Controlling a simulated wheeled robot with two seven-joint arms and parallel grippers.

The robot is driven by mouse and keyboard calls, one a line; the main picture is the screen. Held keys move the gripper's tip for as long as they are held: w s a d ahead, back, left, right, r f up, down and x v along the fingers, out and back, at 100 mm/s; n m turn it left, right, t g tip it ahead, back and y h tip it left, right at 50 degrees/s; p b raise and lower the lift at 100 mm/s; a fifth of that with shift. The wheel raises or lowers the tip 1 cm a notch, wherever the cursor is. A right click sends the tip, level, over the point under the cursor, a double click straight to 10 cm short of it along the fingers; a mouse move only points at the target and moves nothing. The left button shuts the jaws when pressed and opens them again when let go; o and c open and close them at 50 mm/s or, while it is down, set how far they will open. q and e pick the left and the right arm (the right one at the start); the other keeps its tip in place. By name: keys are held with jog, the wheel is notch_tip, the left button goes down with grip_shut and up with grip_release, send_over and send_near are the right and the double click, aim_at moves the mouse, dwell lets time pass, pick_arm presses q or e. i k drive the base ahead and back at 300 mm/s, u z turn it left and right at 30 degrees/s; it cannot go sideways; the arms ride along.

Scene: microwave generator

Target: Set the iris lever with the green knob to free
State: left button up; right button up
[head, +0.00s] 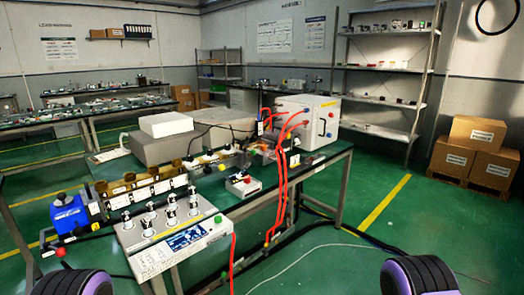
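A small green knob (218,218) shows on the right end of a grey control box (150,262) near the table's front. I cannot tell at this size whether it belongs to the iris lever, or which way any lever is set. Behind the box runs a row of brass-coloured and white waveguide parts (145,190), where small levers are too small to make out. A red knob (60,251) sticks out at the far left. Neither gripper is in view; only black and purple parts of my own arms show at the bottom left and bottom right.
A blue unit (68,217) stands at the row's left end. A white cabinet (318,122) with red hoses (283,175) stands at the back right of the table. Hoses and cables hang to the floor. Stacked cartons (470,150) and a shelf (385,75) stand behind; green floor is open at right.

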aim_at(253, 152)
jog(key=z, duration=0.7)
jog(key=i, duration=1.5)
jog(key=u, duration=1.4)
